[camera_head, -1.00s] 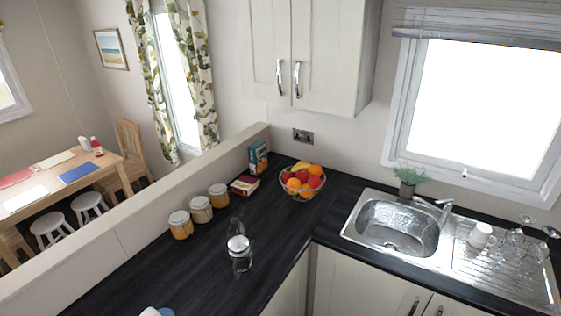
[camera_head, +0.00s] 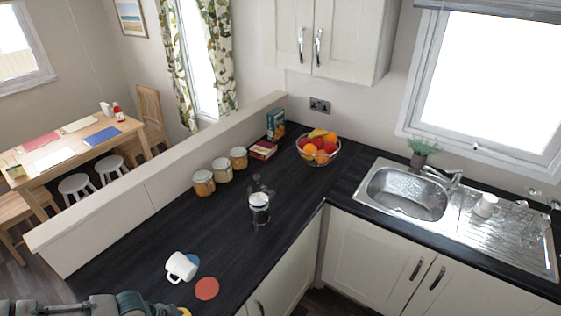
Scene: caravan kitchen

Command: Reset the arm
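Part of my arm (camera_head: 120,305) shows at the bottom left edge, at the front end of the dark worktop (camera_head: 165,235). Neither gripper's fingers can be made out. A white mug (camera_head: 181,267) lies tilted on the worktop just beyond my arm. A blue disc (camera_head: 193,260) shows partly behind the mug, and an orange-red disc (camera_head: 206,288) lies to its right. A small yellow thing (camera_head: 184,312) is partly cut off at the bottom edge beside my arm.
A glass press (camera_head: 259,208) stands mid-worktop. Several jars (camera_head: 222,170) line the low wall. A fruit bowl (camera_head: 319,148) stands in the corner. The sink (camera_head: 405,192) is at right, with a white cup (camera_head: 486,205) and glasses on its drainer. Cupboards (camera_head: 375,250) are below.

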